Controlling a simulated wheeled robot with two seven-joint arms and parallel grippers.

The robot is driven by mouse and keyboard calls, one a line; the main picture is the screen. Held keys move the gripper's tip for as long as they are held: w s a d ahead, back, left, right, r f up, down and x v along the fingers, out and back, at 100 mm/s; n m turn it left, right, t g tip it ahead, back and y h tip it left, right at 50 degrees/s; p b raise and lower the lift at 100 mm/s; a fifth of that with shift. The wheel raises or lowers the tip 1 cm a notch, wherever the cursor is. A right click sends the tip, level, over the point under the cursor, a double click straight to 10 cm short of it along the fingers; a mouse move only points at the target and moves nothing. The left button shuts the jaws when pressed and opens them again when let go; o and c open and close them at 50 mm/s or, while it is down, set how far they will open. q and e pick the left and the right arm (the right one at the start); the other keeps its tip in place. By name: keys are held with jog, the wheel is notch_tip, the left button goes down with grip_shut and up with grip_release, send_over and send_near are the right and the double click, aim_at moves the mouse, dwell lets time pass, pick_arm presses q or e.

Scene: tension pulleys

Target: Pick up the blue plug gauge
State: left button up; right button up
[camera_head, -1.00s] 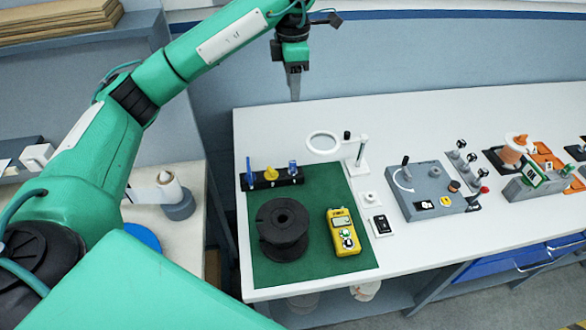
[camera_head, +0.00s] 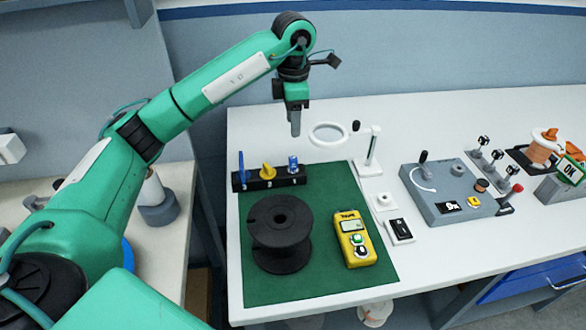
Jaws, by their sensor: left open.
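A black rack (camera_head: 262,183) stands at the back edge of the green mat (camera_head: 345,283). It holds a slim blue piece (camera_head: 241,165) at the left, a yellow piece (camera_head: 268,171) in the middle and a wider blue piece (camera_head: 293,164) at the right, all upright. I cannot tell for sure which blue piece is the plug gauge. My left gripper (camera_head: 295,128) points down behind the rack, open and empty, above the table's back left part. In the picture it sits just above the right blue piece, apart from it. My right gripper is out of view.
A black spool (camera_head: 281,228) and a yellow meter (camera_head: 353,238) are on the mat. A white ring on a stand (camera_head: 328,134) rises close to the right of my left gripper. A grey box with a lever (camera_head: 448,192) is further right. Bare white table lies behind these.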

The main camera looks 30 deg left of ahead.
pick_arm(q)
send_over(293, 158)
jog(key=f, duration=0.6)
jog(key=shift+w+a+f, duration=0.1)
jog(key=shift+w+a, duration=0.05)
jog(key=shift+w, duration=0.15)
jog(key=shift+s+f+p, duration=0.1)
jog(key=shift+f+p, duration=0.4)
jog(key=shift+f, duration=0.2)
notch_tip(293, 158, down, 4)
jog(key=shift+s+r+p, duration=0.1)
jog(key=shift+s+p, duration=0.05)
jog(key=shift+p, duration=0.5)
jog(key=shift+f, duration=0.25)
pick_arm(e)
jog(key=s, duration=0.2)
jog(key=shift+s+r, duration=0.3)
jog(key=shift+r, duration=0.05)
pick_arm(q)
jog(key=shift+c, duration=0.6)
grip_shut()
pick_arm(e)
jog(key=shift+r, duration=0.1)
